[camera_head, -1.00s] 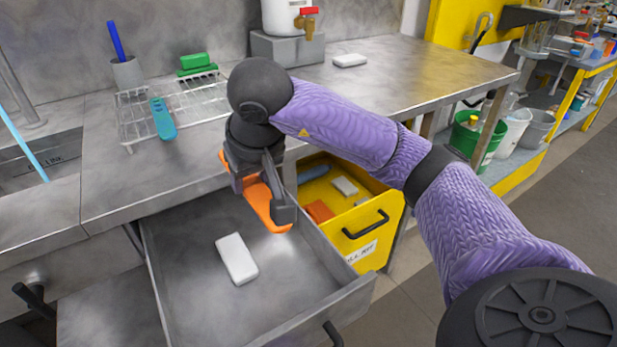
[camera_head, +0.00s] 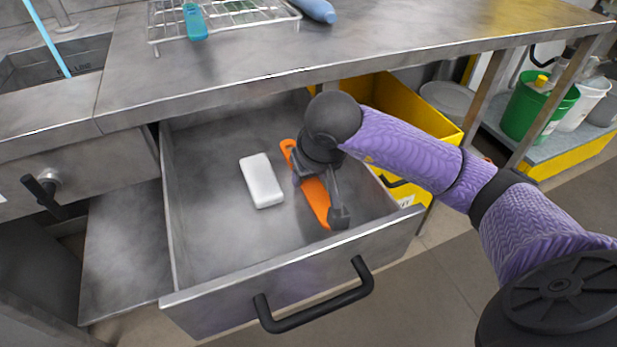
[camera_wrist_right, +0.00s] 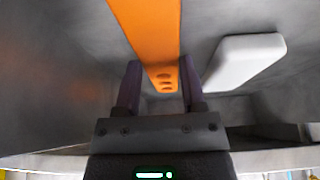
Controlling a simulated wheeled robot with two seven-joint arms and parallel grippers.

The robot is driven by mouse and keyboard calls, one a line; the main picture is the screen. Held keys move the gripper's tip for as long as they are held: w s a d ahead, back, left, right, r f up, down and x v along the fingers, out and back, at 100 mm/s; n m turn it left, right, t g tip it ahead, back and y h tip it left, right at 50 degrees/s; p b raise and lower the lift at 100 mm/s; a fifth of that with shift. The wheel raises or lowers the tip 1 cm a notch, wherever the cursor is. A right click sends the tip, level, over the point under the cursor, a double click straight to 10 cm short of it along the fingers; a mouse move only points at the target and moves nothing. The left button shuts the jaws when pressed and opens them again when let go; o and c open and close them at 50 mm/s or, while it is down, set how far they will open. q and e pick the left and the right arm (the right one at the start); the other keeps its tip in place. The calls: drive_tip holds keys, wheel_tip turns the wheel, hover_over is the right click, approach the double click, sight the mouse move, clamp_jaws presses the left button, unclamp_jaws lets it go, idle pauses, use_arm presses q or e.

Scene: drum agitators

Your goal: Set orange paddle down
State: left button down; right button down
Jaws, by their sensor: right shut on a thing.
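The orange paddle (camera_head: 316,200) is low inside the open grey metal drawer (camera_head: 208,228), to the right of a white block. My right gripper (camera_head: 322,196) is shut on the paddle and reaches down into the drawer; its arm hides part of the paddle. In the right wrist view, the paddle (camera_wrist_right: 148,32) runs between the two fingers (camera_wrist_right: 160,88) and its end with small holes shows there. I cannot tell whether the paddle touches the drawer floor. My left gripper is not in view.
The white block (camera_head: 261,181) lies on the drawer floor, also seen in the wrist view (camera_wrist_right: 240,60). A yellow drawer (camera_head: 405,112) is open to the right. A wire rack (camera_head: 228,20) with a teal paddle (camera_head: 195,22) stands on the counter. The drawer's left side is clear.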

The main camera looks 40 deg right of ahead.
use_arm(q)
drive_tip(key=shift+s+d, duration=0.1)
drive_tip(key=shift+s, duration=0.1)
use_arm(e)
drive_tip(key=shift+r, duration=0.1)
drive_tip(key=shift+f, duration=0.2)
drive_tip(key=shift+c, duration=0.9)
unclamp_jaws()
drive_tip(key=shift+r, duration=0.1)
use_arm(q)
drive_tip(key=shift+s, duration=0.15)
use_arm(e)
drive_tip(key=shift+r, duration=0.35)
use_arm(q)
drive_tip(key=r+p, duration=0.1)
drive_tip(key=p, duration=0.1)
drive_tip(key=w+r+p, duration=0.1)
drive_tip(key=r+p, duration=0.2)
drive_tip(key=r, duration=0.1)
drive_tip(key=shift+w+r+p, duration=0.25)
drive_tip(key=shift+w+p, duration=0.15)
use_arm(e)
drive_tip(key=v, duration=1.1)
drive_tip(key=shift+s+r, duration=0.25)
